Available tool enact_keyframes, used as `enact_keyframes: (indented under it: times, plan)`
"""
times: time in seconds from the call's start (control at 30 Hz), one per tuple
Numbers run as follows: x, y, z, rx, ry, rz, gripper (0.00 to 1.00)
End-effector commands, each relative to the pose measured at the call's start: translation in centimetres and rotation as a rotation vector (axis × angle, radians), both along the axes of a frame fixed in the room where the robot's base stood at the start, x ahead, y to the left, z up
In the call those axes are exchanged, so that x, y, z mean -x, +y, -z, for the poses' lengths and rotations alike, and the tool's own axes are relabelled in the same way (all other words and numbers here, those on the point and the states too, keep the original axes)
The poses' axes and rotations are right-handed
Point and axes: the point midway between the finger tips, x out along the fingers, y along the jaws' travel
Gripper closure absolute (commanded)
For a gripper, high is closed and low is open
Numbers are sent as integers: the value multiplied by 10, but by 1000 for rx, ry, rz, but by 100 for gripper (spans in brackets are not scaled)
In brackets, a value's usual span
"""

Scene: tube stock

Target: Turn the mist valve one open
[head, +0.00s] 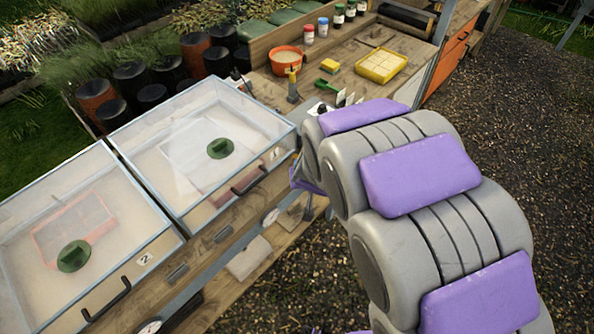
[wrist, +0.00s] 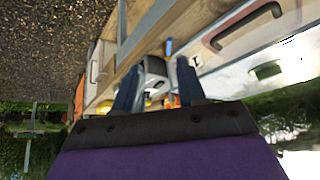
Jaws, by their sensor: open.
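My gripper (wrist: 158,68) shows in the wrist view with its two dark fingers apart and nothing held between them. In the head view it is mostly hidden behind my arm, near the front right corner of the glazed box marked 1 (head: 277,153). The wrist view is upside down. Beyond the fingertips a small upright blue part (wrist: 168,47) stands beside the number tag (wrist: 196,61). It may be the handle of mist valve one, but I cannot tell its setting. A grey rounded body (wrist: 152,75) shows between the fingers. No valve is clear in the head view.
Two glazed boxes with green knobs (head: 220,148) and black handles (head: 248,179) line the left. A wooden bench (head: 335,75) behind holds an orange pot (head: 286,61), a yellow tray (head: 381,67) and several jars. Gravel (head: 535,130) at right is clear.

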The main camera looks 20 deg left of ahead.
Motion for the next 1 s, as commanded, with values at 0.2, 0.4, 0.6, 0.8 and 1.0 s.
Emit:
enact_keyframes:
  times: [0.2,0.4,0.6,0.8,1.0]
  plan:
    - [-14,46,50,110,-180,-37,60]
    - [-15,70,85,249,-373,-66,60]
    - [-1,79,111,426,-584,-108,60]
    - [20,83,123,598,-775,-148,60]
    - [32,83,125,681,-867,-168,60]
